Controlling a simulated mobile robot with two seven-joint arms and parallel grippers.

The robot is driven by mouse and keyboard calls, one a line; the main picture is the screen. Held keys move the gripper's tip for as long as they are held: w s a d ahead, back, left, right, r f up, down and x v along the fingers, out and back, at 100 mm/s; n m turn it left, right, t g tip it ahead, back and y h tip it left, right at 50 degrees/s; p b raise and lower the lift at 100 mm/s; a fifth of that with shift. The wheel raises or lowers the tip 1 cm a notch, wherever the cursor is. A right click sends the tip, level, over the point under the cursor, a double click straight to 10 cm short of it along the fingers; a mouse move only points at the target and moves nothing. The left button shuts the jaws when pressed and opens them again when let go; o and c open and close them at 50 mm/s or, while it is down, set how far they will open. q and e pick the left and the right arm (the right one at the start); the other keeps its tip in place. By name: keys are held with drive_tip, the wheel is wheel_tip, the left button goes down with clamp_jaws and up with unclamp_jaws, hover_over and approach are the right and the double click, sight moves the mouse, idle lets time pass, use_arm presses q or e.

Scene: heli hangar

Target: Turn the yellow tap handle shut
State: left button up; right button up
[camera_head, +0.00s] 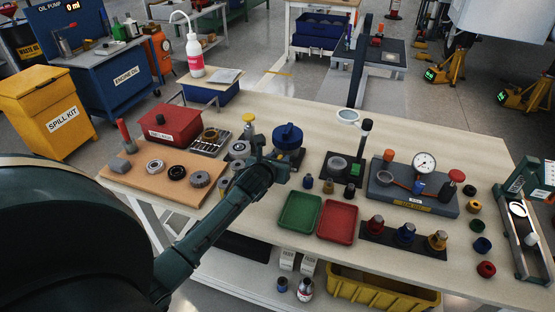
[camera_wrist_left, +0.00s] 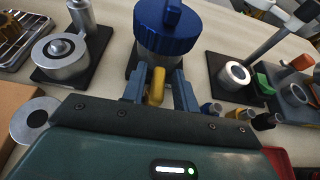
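The yellow tap handle (camera_wrist_left: 156,86) shows in the left wrist view, in front of a clear container with a blue lid (camera_wrist_left: 167,22). My left gripper (camera_wrist_left: 160,92) has its two fingers on either side of the handle. The fingers are apart, with a visible gap between the handle and the right finger. In the head view my left gripper (camera_head: 268,165) is in front of the blue-lidded container (camera_head: 288,135) and hides the handle. My right gripper is in neither view.
A small dark fixture (camera_head: 343,168) stands right of the container. A green tray (camera_head: 300,212) and a red tray (camera_head: 338,220) lie in front. Metal round parts on a dark base (camera_wrist_left: 60,50) are close on the left in the wrist view.

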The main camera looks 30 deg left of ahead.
use_arm(q)
clamp_jaws()
